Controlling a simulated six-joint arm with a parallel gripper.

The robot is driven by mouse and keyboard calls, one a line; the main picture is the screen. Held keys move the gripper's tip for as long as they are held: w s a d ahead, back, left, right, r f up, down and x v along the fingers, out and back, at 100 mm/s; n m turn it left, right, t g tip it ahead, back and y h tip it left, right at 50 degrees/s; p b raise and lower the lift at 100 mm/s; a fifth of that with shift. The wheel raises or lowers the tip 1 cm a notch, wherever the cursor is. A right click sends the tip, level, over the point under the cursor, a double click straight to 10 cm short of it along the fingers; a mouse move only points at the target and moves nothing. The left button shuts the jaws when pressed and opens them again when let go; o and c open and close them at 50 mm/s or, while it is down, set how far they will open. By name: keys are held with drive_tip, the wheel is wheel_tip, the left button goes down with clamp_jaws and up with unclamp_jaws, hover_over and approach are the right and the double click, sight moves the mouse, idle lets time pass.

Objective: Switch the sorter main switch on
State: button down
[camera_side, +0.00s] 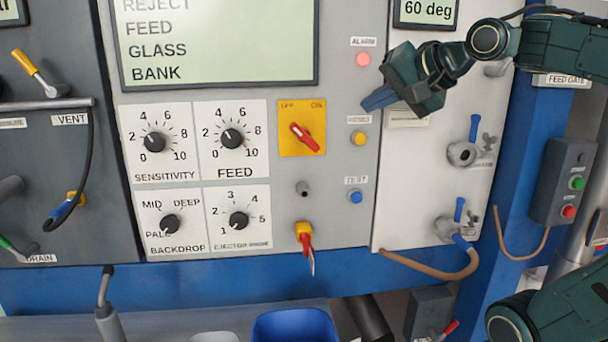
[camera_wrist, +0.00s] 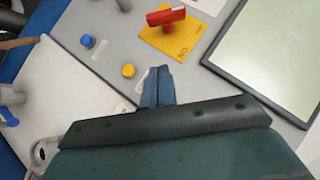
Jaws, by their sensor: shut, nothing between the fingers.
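The main switch is a red rotary handle (camera_side: 305,138) on a yellow plate (camera_side: 288,147) marked OFF at upper left and ON at upper right. The handle slants from upper left to lower right, its upper end toward OFF. In the wrist view the red handle (camera_wrist: 166,16) and yellow plate (camera_wrist: 190,38) appear upside down at the top. My gripper (camera_side: 372,102) is to the right of the switch and slightly higher, apart from it. Its blue fingers (camera_wrist: 158,72) are closed together and empty.
Near the fingers are the yellow RESET button (camera_side: 358,138), the red ALARM lamp (camera_side: 363,60) and the blue TEST button (camera_side: 355,196). Black dials (camera_side: 232,138) fill the panel's left. A red-tagged key (camera_side: 305,238) hangs below the switch. Valves (camera_side: 463,153) stand at right.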

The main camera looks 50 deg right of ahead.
sight(303, 135)
drive_tip(key=x, duration=0.9)
drive_tip(key=shift+f, duration=0.1)
drive_tip(key=shift+w+a+f, duration=0.4)
drive_tip(key=shift+a+f, duration=0.15)
drive_tip(key=shift+f, duration=0.05)
drive_tip(key=shift+w+a+f, duration=0.4)
drive_tip(key=shift+a+f, duration=0.1)
drive_tip(key=shift+f, duration=0.15)
